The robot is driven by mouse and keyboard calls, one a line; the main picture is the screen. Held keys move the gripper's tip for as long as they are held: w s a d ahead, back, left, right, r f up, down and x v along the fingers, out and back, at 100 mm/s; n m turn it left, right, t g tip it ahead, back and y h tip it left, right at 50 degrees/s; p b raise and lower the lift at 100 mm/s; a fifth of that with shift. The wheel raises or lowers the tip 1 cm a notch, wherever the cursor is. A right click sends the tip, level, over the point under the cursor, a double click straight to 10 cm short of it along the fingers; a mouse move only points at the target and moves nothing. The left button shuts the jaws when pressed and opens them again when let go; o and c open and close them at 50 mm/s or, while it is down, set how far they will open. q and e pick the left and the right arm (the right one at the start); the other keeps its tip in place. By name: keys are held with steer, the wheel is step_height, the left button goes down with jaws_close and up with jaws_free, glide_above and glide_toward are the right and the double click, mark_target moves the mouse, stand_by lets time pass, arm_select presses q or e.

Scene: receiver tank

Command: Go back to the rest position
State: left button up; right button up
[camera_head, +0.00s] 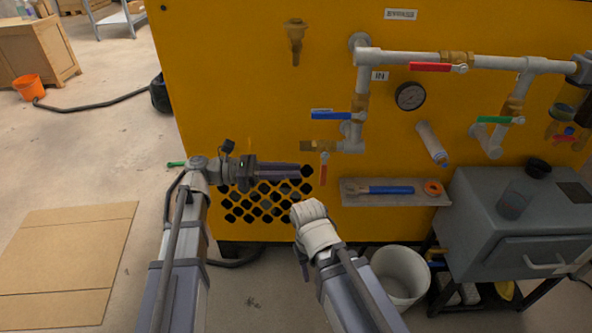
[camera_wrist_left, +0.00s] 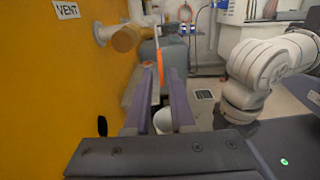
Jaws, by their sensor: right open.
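My left gripper (camera_head: 296,171) reaches in from the left in front of the yellow panel (camera_head: 250,80), just left of the hanging red lever (camera_head: 323,170). In the left wrist view its two fingers (camera_wrist_left: 158,90) are apart, and an orange-red lever (camera_wrist_left: 160,66) shows in the gap beyond them. I see no object clamped. My right gripper (camera_head: 303,263) is lower, near the black grille; its fingers are mostly hidden behind my own wrist, and nothing held is visible. My right arm's white joints show at the right of the left wrist view.
White pipes with a red-handled valve (camera_head: 430,67) and a pressure gauge (camera_head: 410,96) stick out from the panel. A small shelf (camera_head: 350,199) holds a blue-handled tool. A grey box (camera_head: 480,220) on a stand and a white bucket (camera_head: 402,277) stand right. Cardboard (camera_head: 65,260) lies left.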

stand_by(0.3)
arm_select(q)
steer(key=s+a+f+m+y, duration=0.25)
steer(key=f+m+y, duration=0.2)
steer(key=f, duration=0.35)
steer(key=s+a+f+m+y, duration=0.1)
steer(key=s+f+m+y, duration=0.3)
steer(key=f, duration=0.4)
steer(key=s+a+f+m+t+y, duration=0.1)
steer(key=a+f+m+y, duration=0.2)
steer(key=a+m+y, duration=0.3)
steer(key=s+a+f+m+y, duration=0.1)
steer(key=a+f+m+y, duration=0.25)
steer(key=a, duration=0.35)
steer(key=s+d+r+m+y+p, duration=0.1)
steer(key=s+d+r+m+p, duration=0.4)
steer(key=d+r+p, duration=0.65)
step_height(320, 180, up, 38)
steer(key=n+p, duration=0.1)
steer(key=p, duration=3.6)
steer(key=shift+s+a+f+n+g, duration=0.15)
steer(key=shift+s+a+n+g, duration=0.2)
steer(key=shift+s, duration=0.1)
